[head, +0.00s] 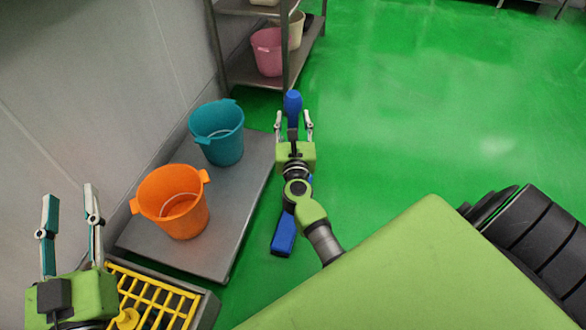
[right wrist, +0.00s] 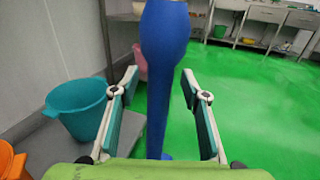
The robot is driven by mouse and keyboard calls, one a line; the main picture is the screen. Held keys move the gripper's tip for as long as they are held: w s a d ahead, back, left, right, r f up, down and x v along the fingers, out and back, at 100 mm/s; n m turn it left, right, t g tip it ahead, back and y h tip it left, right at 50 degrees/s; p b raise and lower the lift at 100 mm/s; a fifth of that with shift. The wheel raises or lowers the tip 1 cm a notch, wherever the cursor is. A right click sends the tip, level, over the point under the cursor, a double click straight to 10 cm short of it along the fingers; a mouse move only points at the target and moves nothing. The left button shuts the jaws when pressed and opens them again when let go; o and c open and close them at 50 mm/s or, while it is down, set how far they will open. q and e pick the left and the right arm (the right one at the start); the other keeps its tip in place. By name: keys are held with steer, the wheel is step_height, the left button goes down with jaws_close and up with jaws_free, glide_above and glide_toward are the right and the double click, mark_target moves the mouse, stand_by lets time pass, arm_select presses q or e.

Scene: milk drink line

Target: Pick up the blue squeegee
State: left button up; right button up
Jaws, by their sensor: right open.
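The blue squeegee shows in the head view as a rounded upper end (head: 292,101) beyond my right gripper and a blue lower part (head: 283,236) nearer me. My right arm hides its middle. My right gripper (head: 293,117) is open, with its fingers on either side of the blue shaft. In the right wrist view, the squeegee (right wrist: 164,65) stands upright between the spread fingers (right wrist: 159,78), with visible gaps at both sides. My left gripper (head: 70,193) is open and empty at the lower left, well away from the squeegee.
A low grey platform (head: 240,205) holds an orange bucket (head: 173,215) and a teal bucket (head: 221,148) beside the wall. A yellow grid (head: 150,300) lies near my left gripper. A metal rack (head: 247,75) with a pink bucket (head: 267,52) stands behind. Green floor at right is clear.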

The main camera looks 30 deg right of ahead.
jaws_close()
steer(key=shift+w+r, duration=0.1)
steer(key=shift+r, duration=0.05)
